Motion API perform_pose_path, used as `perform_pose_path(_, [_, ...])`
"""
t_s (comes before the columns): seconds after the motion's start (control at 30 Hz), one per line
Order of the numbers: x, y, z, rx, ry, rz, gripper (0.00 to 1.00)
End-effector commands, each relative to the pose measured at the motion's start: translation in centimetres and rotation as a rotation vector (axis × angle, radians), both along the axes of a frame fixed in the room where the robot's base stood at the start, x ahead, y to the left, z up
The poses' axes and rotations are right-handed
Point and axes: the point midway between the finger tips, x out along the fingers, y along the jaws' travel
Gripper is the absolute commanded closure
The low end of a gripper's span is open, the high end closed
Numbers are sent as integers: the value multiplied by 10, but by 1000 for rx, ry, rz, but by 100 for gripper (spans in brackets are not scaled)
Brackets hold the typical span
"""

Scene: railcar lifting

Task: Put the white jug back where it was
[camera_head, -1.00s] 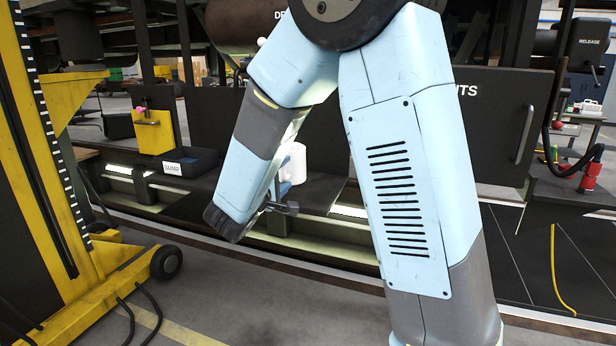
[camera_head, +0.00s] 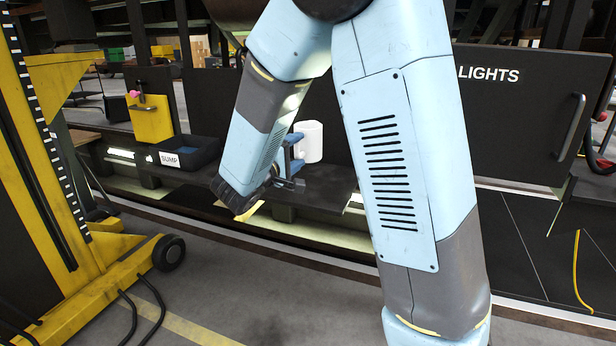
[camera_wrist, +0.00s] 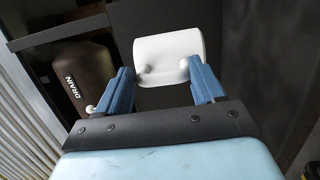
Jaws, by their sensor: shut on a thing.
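The white jug (camera_head: 309,142) shows beside my forearm in the head view, just above a dark shelf (camera_head: 325,185). I cannot tell whether its base touches the shelf. My gripper (camera_head: 292,160) is at the jug's left side, partly hidden by my own arm. In the wrist view the jug (camera_wrist: 168,55) lies at the far end of the blue fingers of my gripper (camera_wrist: 158,80). The fingers are shut on a part of the jug, and the exact contact is hard to make out.
A black bin marked SUMP (camera_head: 188,152) and a yellow holder (camera_head: 152,120) stand to the left. A yellow wheeled lifting column (camera_head: 60,200) is at the far left. A dark LIGHTS panel (camera_head: 520,120) is at the right. A brown DRAIN tank (camera_wrist: 80,75) shows in the wrist view.

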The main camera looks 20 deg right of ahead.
Motion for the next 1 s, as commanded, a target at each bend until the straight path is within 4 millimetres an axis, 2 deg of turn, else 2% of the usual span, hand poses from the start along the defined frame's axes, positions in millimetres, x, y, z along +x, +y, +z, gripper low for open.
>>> perform_pose_path(0.07, [12, -12, -8, -3, 2, -4, 88])
perform_pose_path(0.2, [25, -23, -33, -5, 5, -2, 88])
perform_pose_path(0.4, [40, -35, -54, -2, 2, -1, 88])
perform_pose_path(0.67, [46, -41, -64, -2, 1, 0, 88])
perform_pose_path(0.9, [47, -41, -92, -3, 2, 0, 88])
perform_pose_path(1.0, [47, -41, -96, -2, 1, 0, 88])
